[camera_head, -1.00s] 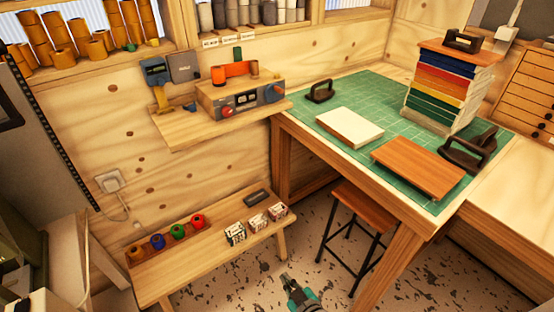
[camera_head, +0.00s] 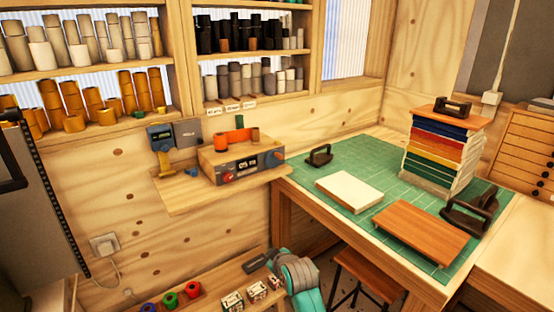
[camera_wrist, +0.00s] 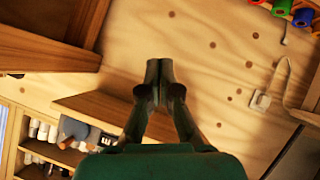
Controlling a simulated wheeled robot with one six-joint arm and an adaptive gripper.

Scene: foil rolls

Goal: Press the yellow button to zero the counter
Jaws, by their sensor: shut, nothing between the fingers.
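A grey and wood machine (camera_head: 240,162) with a red knob, dark display windows and a blue dial sits on a wall shelf (camera_head: 188,194). A blue-grey device with a small screen (camera_head: 160,136) is on the wall to its left, with a plain grey box beside it. I cannot make out a yellow button on any of them. My gripper (camera_wrist: 159,90) is shut and empty, pointing towards the bare plywood wall; the wall shelf (camera_wrist: 95,108) shows beside it in the wrist view. In the head view my teal wrist is low in the picture, below and right of the shelf.
A green-matted table (camera_head: 345,165) holds a book stack (camera_head: 440,155), presses and boards at the right. A low bench (camera_head: 213,294) with coloured rolls and small boxes is below, and a stool (camera_head: 372,270) is under the table. Roll racks line the wall above.

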